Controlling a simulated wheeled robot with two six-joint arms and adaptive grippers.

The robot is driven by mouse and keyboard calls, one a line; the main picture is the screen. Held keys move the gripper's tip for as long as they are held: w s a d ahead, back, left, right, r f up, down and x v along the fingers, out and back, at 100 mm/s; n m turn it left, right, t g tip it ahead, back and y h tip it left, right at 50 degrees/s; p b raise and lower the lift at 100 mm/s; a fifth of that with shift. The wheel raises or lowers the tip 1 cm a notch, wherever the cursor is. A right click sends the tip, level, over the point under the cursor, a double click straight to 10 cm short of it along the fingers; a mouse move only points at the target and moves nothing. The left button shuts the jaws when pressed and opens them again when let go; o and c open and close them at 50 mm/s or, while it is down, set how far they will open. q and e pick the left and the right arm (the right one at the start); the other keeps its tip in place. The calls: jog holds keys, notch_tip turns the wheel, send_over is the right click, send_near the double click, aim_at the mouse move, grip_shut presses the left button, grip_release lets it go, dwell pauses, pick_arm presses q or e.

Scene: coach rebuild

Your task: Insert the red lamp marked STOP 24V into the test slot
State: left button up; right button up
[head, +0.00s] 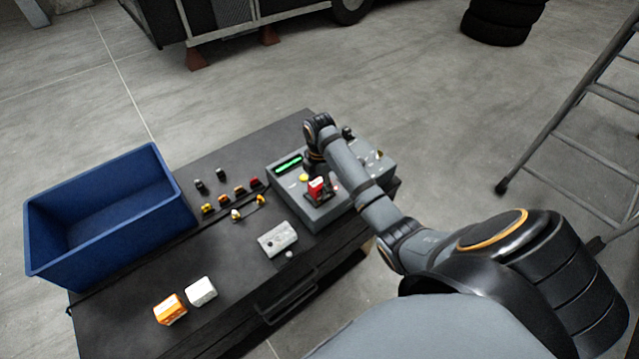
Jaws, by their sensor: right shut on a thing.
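My right gripper (320,195) is over the front part of the grey test box (318,215), shut on a small red lamp (316,185) with a pale mark on it. The mark is too small to read. The lamp is at the box's top face, but the gripper hides its lower end and the slot, so I cannot tell whether it is inserted. The box has a green-lit display (288,163) and a yellow button (304,178). My left gripper is not in view.
Several small coloured lamps (239,192) lie in a row left of the box. A blue bin (115,238) stands at the left. A pale grey box (278,239), an orange box (170,309) and a white box (201,291) are on the dark bench top (225,265).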

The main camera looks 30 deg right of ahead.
dwell(0.6)
jog(key=shift+p, duration=0.5)
jog(key=shift+f, duration=0.6)
jog(key=o, duration=0.9)
jog(key=shift+o, duration=0.2)
